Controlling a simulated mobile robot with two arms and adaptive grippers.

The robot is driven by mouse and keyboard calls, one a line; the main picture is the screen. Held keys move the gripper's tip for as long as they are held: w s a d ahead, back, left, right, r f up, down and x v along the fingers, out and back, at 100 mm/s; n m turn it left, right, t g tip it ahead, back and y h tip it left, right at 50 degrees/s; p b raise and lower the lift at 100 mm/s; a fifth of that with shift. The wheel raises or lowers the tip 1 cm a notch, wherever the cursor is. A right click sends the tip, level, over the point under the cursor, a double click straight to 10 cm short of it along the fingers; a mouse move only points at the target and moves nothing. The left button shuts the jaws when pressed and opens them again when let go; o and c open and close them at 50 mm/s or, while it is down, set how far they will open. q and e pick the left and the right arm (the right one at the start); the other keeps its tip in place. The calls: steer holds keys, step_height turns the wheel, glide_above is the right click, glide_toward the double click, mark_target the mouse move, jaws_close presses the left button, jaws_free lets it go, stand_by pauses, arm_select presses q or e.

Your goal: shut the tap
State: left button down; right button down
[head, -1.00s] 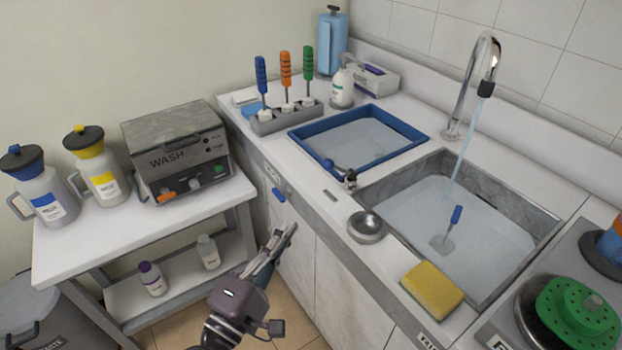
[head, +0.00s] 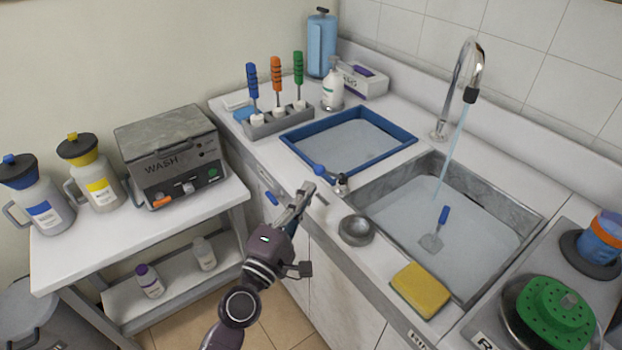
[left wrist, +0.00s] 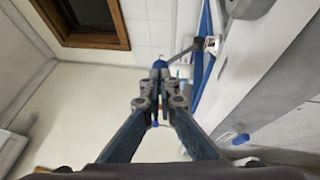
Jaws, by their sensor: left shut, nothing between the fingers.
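The tap (head: 463,72) is a tall chrome spout at the back of the sink, with a stream of water (head: 450,155) running from it. A small lever with a blue ball end (head: 320,170) and a metal base (head: 341,184) stands on the counter at the sink's near left corner. My left gripper (head: 306,188) is shut and empty, just in front of and below the blue ball. In the left wrist view, the shut fingertips (left wrist: 160,72) line up with the blue ball; contact cannot be told. My right gripper is not in view.
The sink (head: 398,205) holds water and a blue-handled tool (head: 441,222). A blue tray (head: 400,150), a metal bowl (head: 357,230) and a yellow sponge (head: 420,290) surround the lever area. The counter's front edge lies beside my gripper.

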mark_target(331, 174)
arm_select(q)
steer(key=shift+x, duration=1.25)
